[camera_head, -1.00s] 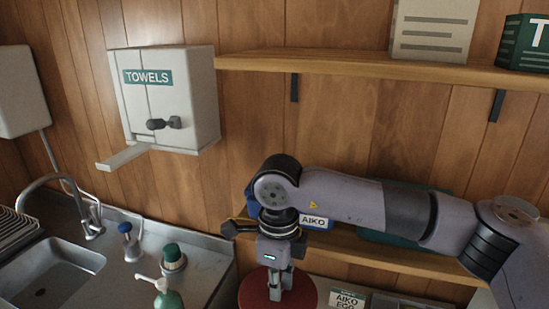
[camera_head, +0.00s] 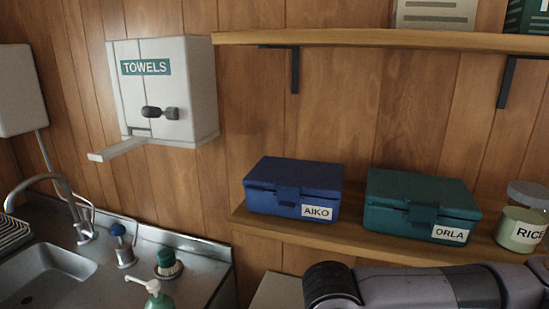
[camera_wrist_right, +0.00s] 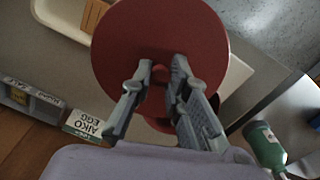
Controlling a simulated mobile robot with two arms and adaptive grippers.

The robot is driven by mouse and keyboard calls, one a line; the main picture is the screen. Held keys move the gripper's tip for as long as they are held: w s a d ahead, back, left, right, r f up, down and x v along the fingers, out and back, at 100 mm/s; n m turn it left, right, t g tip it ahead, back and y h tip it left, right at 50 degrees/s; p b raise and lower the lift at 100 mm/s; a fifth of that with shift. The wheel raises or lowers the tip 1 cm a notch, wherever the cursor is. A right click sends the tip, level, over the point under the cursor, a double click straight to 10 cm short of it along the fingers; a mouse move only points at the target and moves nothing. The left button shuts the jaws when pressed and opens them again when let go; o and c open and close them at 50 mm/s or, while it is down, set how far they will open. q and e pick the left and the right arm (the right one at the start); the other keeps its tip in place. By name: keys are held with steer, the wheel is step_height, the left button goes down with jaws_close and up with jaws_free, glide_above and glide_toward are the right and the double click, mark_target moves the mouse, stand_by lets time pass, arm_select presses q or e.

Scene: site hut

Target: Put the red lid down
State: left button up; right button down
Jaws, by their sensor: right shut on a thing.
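The round red lid (camera_wrist_right: 150,32) fills the upper middle of the right wrist view. My right gripper (camera_wrist_right: 162,75) is shut on the lid's small central knob, with a finger on either side of it. Neither the lid nor this gripper shows in the head view, where only my arm crosses the bottom right edge. What lies directly under the lid is mostly hidden by it, so I cannot tell whether it touches anything. My left gripper is not in view.
A white tray (camera_wrist_right: 62,14) lies partly beside the lid. In the head view, blue (camera_head: 293,188) and teal (camera_head: 420,204) boxes and a rice jar (camera_head: 522,218) stand on the lower shelf.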

steer(key=w+a+r+m+p, duration=0.3)
steer(key=r+m, duration=0.4)
steer(key=m, duration=0.4)
steer(key=w+a+r+m+p, duration=0.3)
steer(key=w+r+m+p, duration=0.2)
steer(key=m, duration=0.6)
step_height(320, 180, up, 3)
steer(key=w, duration=0.2)
steer(key=shift+w+a+m, duration=0.25)
steer(key=shift+w+m, duration=0.05)
steer(key=shift+m, duration=0.1)
step_height(320, 180, down, 20)
steer(key=b, duration=0.8)
steer(key=shift+r, duration=0.15)
